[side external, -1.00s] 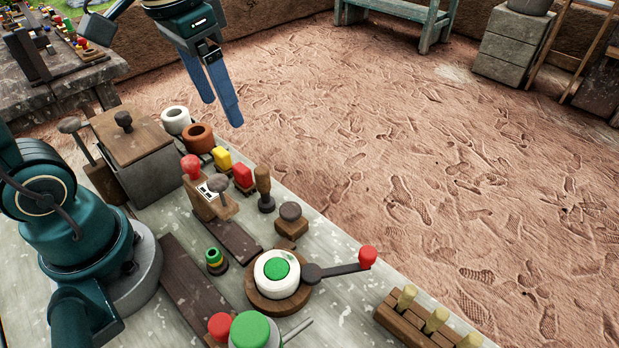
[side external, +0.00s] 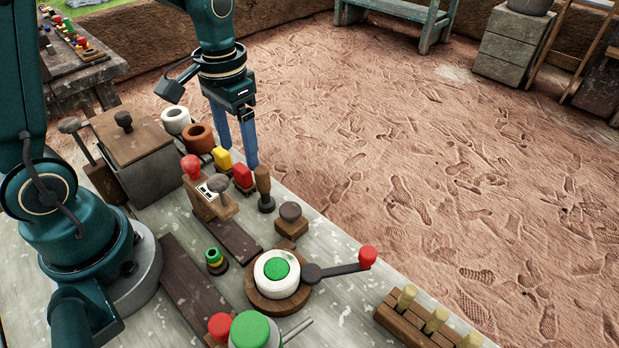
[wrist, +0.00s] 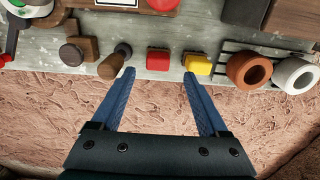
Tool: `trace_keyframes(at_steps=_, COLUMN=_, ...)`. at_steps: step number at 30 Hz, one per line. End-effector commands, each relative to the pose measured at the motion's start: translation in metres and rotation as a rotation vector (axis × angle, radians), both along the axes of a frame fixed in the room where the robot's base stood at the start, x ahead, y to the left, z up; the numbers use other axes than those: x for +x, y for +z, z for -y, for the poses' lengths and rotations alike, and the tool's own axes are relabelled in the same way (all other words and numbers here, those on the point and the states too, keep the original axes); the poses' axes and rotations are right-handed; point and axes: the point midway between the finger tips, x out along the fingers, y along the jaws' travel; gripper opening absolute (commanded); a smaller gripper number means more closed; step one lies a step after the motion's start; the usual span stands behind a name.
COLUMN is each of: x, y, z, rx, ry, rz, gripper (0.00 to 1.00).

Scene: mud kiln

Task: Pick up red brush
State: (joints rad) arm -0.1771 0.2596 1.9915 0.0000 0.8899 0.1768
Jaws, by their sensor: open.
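The red brush (side external: 242,176) is a small red block with a dark base, standing on the table near its far edge. It also shows in the wrist view (wrist: 158,60) at the upper middle. My gripper (side external: 236,158) points down with its blue fingers open and empty, above and behind the red brush in the side view. In the wrist view my gripper (wrist: 158,76) has its two fingertips on either side of the red brush in the picture, apart from it. The right fingertip appears close to the yellow brush (wrist: 198,64).
A wooden-handled tool (side external: 264,188) stands close to the red brush on one side, the yellow brush on the other. A brown ring (side external: 199,137) and a white ring (side external: 175,121) lie beyond. A red-knobbed lever (side external: 192,168) stands nearby. Open ground lies past the table edge.

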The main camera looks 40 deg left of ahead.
Motion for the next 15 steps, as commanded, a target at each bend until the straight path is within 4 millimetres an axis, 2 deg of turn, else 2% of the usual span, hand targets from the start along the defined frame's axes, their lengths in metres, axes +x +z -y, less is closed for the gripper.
trace_keyframes(at_steps=9, x=-0.005, y=-0.042, z=0.004, rx=-0.001, ry=-0.001, rz=-0.006, gripper=0.78)
trace_keyframes(at_steps=15, x=-0.004, y=-0.049, z=0.004, rx=0.000, ry=0.000, rz=-0.001, gripper=0.78)
